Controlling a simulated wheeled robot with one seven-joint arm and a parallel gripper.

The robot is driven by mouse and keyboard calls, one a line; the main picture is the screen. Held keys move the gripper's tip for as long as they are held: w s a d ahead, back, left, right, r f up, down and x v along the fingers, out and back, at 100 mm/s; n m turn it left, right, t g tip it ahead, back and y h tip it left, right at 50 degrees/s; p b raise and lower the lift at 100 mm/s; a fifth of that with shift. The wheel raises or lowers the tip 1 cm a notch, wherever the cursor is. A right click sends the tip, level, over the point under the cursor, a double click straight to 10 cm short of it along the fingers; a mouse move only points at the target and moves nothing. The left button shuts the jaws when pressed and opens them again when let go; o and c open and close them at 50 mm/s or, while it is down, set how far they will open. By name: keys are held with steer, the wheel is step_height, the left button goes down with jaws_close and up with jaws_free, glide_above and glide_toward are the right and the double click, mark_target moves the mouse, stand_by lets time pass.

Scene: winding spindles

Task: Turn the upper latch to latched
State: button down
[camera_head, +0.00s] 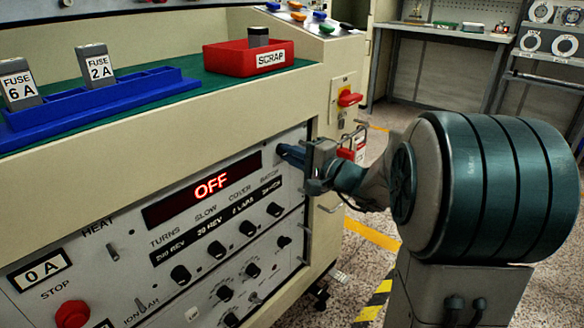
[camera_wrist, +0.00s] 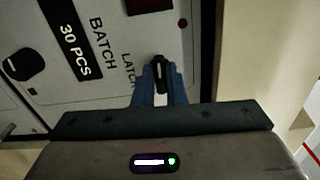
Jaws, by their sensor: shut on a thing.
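The upper latch (camera_wrist: 160,71) is a small black knob on the pale panel, beside a partly hidden label starting "LATC". In the wrist view its pointer runs roughly up and down the picture. My gripper (camera_wrist: 160,84) has its two blue fingers on either side of the knob and is shut on it. In the head view my gripper (camera_head: 288,154) reaches the upper right corner of the panel from the right, and its fingers hide the upper latch there. A lower dark knob (camera_head: 284,241) sits on the panel's right side, clear of my gripper.
The "OFF" display (camera_head: 210,186) and the batch knob (camera_head: 274,209) lie left of my gripper; the batch knob (camera_wrist: 22,63) also shows at the wrist view's left. A red padlock (camera_head: 352,147) and red switch (camera_head: 348,98) are close on the right. The red scrap bin (camera_head: 225,60) stands above.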

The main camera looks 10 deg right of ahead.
steer(key=shift+n+b, duration=0.4)
steer(key=shift+b, duration=0.05)
steer(key=c, duration=1.5)
jaws_free()
steer(key=p+v, duration=0.3)
steer(key=v, duration=1)
steer(key=shift+s+d, duration=0.25)
steer(key=shift+s, duration=0.1)
steer(key=shift+p, duration=0.3)
